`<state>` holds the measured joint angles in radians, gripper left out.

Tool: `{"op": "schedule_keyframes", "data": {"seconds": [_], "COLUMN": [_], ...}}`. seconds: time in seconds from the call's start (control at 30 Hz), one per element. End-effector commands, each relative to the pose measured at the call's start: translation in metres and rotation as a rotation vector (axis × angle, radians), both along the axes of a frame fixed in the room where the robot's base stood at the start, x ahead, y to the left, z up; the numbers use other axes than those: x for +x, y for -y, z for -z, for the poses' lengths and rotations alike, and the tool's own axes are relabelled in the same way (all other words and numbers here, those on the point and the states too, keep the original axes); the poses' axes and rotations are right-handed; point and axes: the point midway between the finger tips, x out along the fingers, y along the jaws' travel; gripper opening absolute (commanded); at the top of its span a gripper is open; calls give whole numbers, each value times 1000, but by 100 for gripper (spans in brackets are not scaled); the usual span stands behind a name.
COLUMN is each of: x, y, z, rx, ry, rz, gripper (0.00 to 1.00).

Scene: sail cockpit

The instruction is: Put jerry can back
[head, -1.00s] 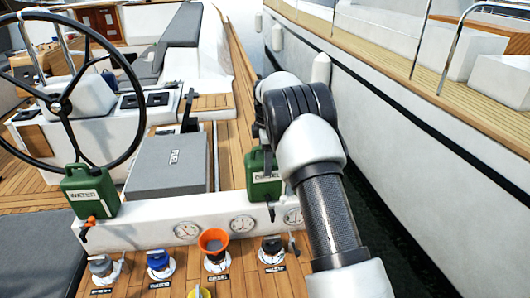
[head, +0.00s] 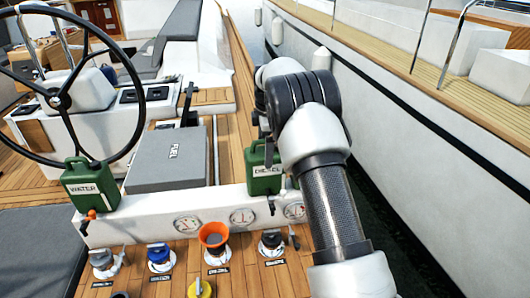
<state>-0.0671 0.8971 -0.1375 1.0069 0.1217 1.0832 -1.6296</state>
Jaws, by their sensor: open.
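Two green jerry cans stand at the white ledge (head: 150,222). The one labelled WATER (head: 92,189) is at the left, with an orange tap below it. The one labelled DIESEL (head: 263,183) is at the right, upright, with a black tap below it. My arm reaches forward from the bottom right and bends beside the DIESEL can. My gripper (head: 268,150) shows only as a small dark part at the top of that can. Its jaws are open. The arm hides most of it, and I cannot tell whether it touches the can.
A grey box lid marked FUEL (head: 170,160) lies between the cans. Gauges (head: 242,216) line the ledge. An orange funnel (head: 214,236) and several deck fillers stand in front. The steering wheel (head: 65,100) is at the left. The neighbouring hull (head: 430,160) rises at the right.

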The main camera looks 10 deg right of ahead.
Motion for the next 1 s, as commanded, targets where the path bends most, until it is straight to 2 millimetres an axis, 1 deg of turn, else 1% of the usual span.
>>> {"op": "schedule_keyframes", "data": {"seconds": [0.03,0.1,0.3,0.4,0.57,0.67,0.77,0.8,0.87,0.9,0.97,1.0], "x": [-1,-3,-11,-13,-17,-29,-57,-73,-102,-123,-155,-177], "y": [0,0,0,0,0,2,3,4,4,5,5,5], "z": [-13,-29,-69,-84,-98,-119,-153,-168,-189,-201,-216,-223], "rx": [1,1,1,1,1,14,46,64,95,116,151,174], "ry": [6,6,4,3,4,19,47,62,84,98,118,133], "rz": [1,1,0,0,9,67,198,266,380,455,568,641], "gripper": [91,91,91,91,91,91,91,91,91,91,91,91]}}
